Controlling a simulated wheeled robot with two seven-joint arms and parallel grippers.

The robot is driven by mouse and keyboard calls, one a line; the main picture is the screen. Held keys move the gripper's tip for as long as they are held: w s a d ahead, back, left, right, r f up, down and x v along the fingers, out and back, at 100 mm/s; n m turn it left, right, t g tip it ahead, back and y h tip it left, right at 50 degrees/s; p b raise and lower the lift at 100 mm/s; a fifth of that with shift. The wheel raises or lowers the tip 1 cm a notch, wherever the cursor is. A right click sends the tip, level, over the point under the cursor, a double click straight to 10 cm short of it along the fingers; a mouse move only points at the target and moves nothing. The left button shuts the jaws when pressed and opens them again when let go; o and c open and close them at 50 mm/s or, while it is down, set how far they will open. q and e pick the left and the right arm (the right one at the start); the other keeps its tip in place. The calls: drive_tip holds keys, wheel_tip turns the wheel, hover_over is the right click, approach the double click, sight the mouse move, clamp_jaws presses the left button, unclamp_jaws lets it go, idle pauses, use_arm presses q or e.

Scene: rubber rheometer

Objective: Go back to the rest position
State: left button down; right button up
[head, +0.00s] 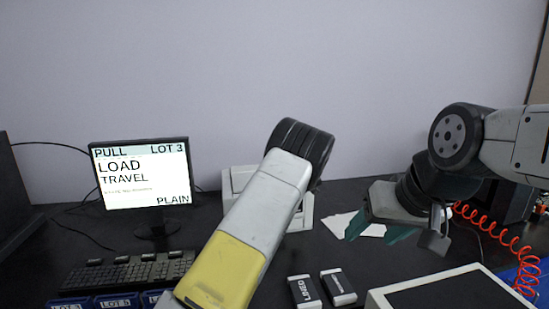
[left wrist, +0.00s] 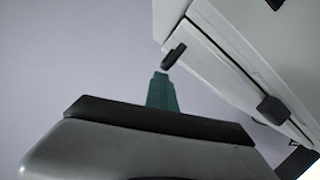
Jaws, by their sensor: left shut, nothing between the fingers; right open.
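My right gripper (head: 380,229) hangs over the table at the right in the head view, its teal fingers apart with nothing between them. White paper sheets lie on the table behind and below it. My left arm crosses the middle of the head view, and its gripper is hidden there. In the left wrist view my left gripper (left wrist: 162,92) shows teal fingertips close together, with nothing held. A pale, boxy thing with black knobs (left wrist: 245,65) is at the upper right of that view, close to the fingertips.
A monitor (head: 139,174) reading PULL, LOT 3 stands at the left behind a keyboard (head: 128,270). Blue bins labelled LOT (head: 108,302) are at the front left. Two small dark blocks, one labelled LINED (head: 305,291), lie near a white-rimmed tray (head: 380,299). A red coiled hose (head: 497,243) hangs at the right.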

use_arm(q)
drive_tip(key=v, duration=0.4)
drive_tip(key=shift+s+r, duration=0.2)
drive_tip(key=shift+s, duration=0.1)
drive_tip(key=s+a+r+m+g+h, duration=0.1)
drive_tip(key=s+a+r+g+h, duration=0.2)
drive_tip(key=s, duration=0.5)
drive_tip(key=s+a+r+m+h, duration=0.1)
drive_tip(key=s+a+r, duration=0.2)
drive_tip(key=s+r, duration=0.35)
drive_tip(key=s+a+r+m+g+h, duration=0.1)
drive_tip(key=s+a+r+g+h, duration=0.2)
drive_tip(key=s, duration=0.5)
drive_tip(key=s+a+f+m+g+y, duration=0.1)
drive_tip(key=s+a+m, duration=0.1)
drive_tip(key=s, duration=1.3)
drive_tip(key=s+a+f+m+g+y, duration=0.1)
drive_tip(key=s+a, duration=0.3)
drive_tip(key=s, duration=1.1)
drive_tip(key=shift+s+f+m+g, duration=0.3)
drive_tip(key=shift+m+g, duration=0.1)
drive_tip(key=shift+m, duration=0.4)
